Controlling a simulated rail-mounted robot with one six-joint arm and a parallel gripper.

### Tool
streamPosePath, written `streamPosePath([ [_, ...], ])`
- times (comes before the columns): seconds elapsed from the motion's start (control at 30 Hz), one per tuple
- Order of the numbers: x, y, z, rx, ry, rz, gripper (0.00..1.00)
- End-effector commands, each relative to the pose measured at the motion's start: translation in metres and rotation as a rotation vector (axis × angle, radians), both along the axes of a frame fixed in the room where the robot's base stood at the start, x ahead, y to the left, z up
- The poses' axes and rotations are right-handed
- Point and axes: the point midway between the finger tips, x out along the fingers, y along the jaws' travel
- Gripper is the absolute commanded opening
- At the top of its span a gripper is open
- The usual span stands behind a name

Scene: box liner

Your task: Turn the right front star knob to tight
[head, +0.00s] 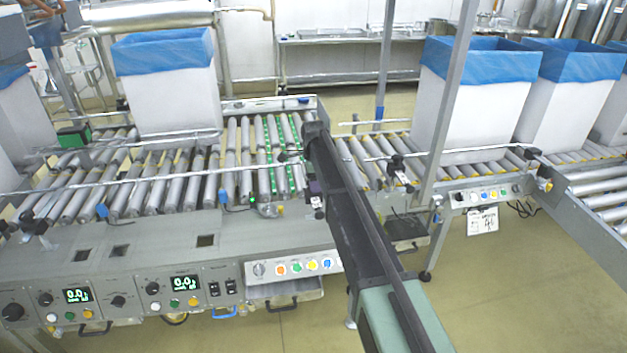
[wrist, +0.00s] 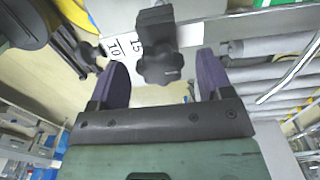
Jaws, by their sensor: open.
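The black star knob (wrist: 160,67) shows in the wrist view, on a dark block in front of a pale plate. My gripper (wrist: 162,60) is open, with one purple finger on each side of the knob. Gaps show between the knob and both fingers, so it is not gripped. A white scale label (wrist: 122,48) marked 10 and 15 lies beside the knob. In the head view my dark arm crosses the middle of the conveyor. I cannot clearly make out the gripped end or this knob there.
Conveyor rollers (wrist: 270,75) and a bent metal rod (wrist: 298,72) lie right of my gripper. In the head view, blue-lined white boxes (head: 165,95) (head: 475,105) stand on rollers left and right. A button panel (head: 293,267) is left of my arm.

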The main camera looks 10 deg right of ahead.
Motion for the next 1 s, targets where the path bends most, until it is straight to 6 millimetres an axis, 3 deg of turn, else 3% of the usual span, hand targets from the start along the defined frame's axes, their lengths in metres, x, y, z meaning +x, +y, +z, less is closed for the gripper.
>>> streamPosePath([
  [0.27,0.0,0.0,0.014,0.0,0.0,0.0,0.73],
  [0.6,0.0,0.0,0.094,0.0,0.0,0.0,0.73],
  [0.7,0.0,0.0,0.108,0.0,0.0,0.0,0.73],
  [1.0,0.0,0.0,0.108,0.0,0.0,0.0,0.73],
])
